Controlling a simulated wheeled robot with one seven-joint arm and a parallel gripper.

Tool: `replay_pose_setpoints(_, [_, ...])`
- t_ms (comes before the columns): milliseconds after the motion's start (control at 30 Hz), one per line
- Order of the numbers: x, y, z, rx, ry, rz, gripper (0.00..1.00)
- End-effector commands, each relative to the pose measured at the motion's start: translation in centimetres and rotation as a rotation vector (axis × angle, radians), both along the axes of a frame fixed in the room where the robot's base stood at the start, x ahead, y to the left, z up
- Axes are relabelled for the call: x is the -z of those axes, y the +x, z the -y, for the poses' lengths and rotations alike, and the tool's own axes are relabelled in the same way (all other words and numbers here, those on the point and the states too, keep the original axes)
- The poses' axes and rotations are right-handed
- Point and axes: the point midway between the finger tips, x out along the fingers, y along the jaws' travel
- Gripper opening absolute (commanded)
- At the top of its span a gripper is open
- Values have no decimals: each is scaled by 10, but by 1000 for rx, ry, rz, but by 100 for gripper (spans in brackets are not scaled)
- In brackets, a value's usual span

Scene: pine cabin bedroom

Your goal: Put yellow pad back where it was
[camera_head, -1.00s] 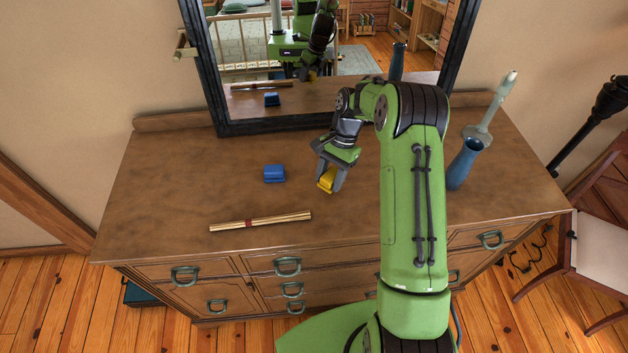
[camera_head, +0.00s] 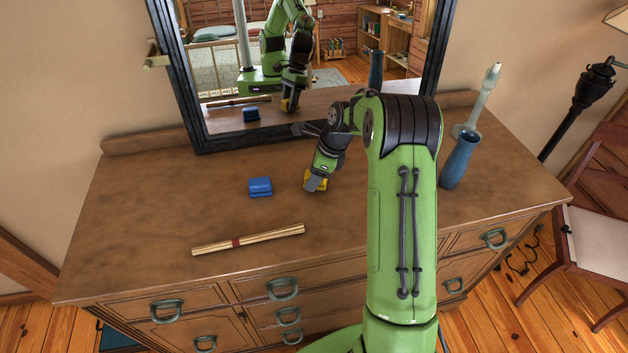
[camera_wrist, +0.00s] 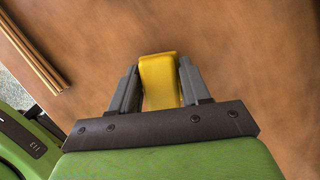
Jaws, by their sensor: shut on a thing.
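The yellow pad (camera_head: 318,179) is between the fingers of my gripper (camera_head: 314,184), over the middle of the dresser top. In the wrist view the yellow pad (camera_wrist: 160,78) sits between the two grey fingers of my gripper (camera_wrist: 160,88), which is shut on it. The fingers point down at the wooden top. I cannot tell whether the pad touches the top or is just above it. Part of the pad is hidden by the fingers.
A blue block (camera_head: 260,187) lies left of my gripper. A bundle of sticks (camera_head: 248,239) lies near the front edge. A blue vase (camera_head: 460,160) and a pale bottle-like object (camera_head: 484,100) stand at right. A mirror (camera_head: 188,95) stands at the back of the dresser (camera_head: 130,215).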

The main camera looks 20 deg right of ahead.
Motion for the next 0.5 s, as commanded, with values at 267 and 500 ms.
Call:
replay_pose_setpoints(267, [7, 0, 0, -1, -1, 2, 0])
replay_pose_setpoints(500, [10, 0, 0, -2, -1, 1, 63])
